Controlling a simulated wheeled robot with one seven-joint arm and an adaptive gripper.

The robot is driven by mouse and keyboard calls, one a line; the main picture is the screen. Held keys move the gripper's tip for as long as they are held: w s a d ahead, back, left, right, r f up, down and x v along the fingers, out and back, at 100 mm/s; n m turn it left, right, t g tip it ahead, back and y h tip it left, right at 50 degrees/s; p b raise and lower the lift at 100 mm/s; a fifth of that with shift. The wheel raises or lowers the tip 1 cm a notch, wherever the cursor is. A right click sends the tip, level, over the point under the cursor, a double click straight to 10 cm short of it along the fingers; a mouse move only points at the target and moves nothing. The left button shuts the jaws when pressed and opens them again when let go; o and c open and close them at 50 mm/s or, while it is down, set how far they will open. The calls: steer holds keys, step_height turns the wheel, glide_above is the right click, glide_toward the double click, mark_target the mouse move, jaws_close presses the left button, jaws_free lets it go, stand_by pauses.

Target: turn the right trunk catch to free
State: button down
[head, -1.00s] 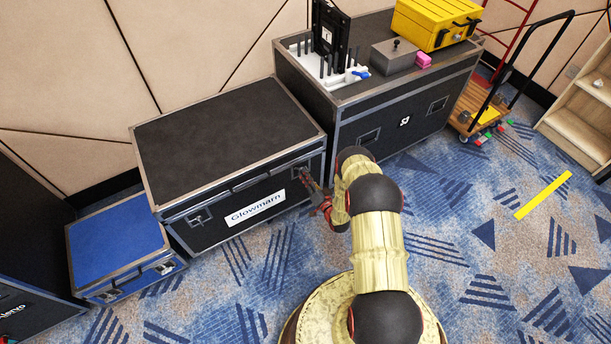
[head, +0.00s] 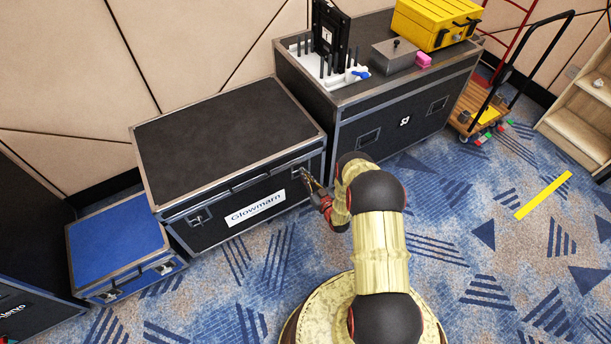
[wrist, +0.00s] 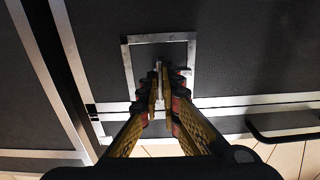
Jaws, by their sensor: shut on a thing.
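The black trunk (head: 225,135) with the "Glowmarn" label stands closed against the wall. Its right catch is mostly hidden behind my gripper in the head view. In the wrist view, the right catch (wrist: 159,68) is a thin metal piece within a pale square frame on the trunk's front. My gripper (wrist: 161,85) is shut on it, with one finger on each side. In the head view my gripper (head: 308,181) reaches the front's right end. The left catch (head: 198,219) is clear of my arm.
A lid handle (wrist: 290,131) lies right of my fingers in the wrist view. A larger black case (head: 385,115) stands close on the trunk's right, and a blue case (head: 118,240) on its left. Carpet (head: 455,260) is open at right.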

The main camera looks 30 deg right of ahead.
steer(key=shift+w+d+r, duration=0.1)
steer(key=shift+w+r, duration=0.15)
steer(key=shift+w, duration=0.1)
steer(key=c, duration=2)
jaws_free()
steer(key=shift+c, duration=0.2)
steer(key=s, duration=1.2)
steer(key=shift+s+f, duration=0.15)
steer(key=shift+f, duration=0.1)
steer(key=shift+d, duration=0.1)
